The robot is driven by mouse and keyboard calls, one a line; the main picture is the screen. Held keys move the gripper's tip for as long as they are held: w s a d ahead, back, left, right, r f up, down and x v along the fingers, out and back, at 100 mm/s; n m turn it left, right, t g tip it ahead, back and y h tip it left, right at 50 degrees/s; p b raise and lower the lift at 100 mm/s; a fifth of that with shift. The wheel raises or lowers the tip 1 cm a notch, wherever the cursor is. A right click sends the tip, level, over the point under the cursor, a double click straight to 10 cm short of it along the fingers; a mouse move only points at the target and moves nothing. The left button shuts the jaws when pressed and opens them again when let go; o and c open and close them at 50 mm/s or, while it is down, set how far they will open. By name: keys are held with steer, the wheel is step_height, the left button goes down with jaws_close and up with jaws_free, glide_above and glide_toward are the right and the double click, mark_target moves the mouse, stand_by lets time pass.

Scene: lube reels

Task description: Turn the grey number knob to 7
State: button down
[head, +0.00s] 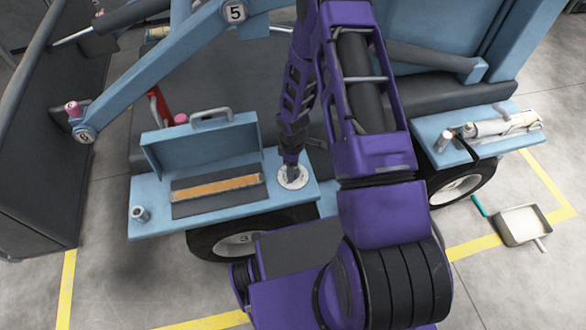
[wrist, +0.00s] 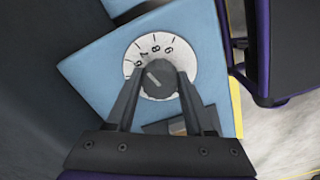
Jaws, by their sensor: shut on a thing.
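The grey number knob (wrist: 161,79) sits at the centre of a round white dial (wrist: 183,52) with black ticks and numbers. A light pointer line on the knob points up and left in the wrist view, towards the left end of the visible numbers. The digits there are small, so I cannot tell the exact number. My gripper (wrist: 158,85) is shut on the knob, one finger on each side. The fingers and gripper body hide the lower part of the dial. In the head view the dial (head: 300,183) lies under my gripper (head: 290,163), which hides the knob.
The dial is on a blue ledge (head: 165,215) above a wheel. Left of it stands an open blue lid with a handle (head: 205,142) behind an orange strip (head: 215,187). A small metal cylinder (head: 139,213) stands at the ledge's left end.

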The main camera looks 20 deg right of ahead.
stand_by(0.5)
steer(key=shift+c, duration=1.4)
jaws_free()
steer(key=shift+r, duration=0.15)
step_height(320, 180, up, 17)
steer(key=p, duration=0.3)
steer(key=shift+r, duration=0.1)
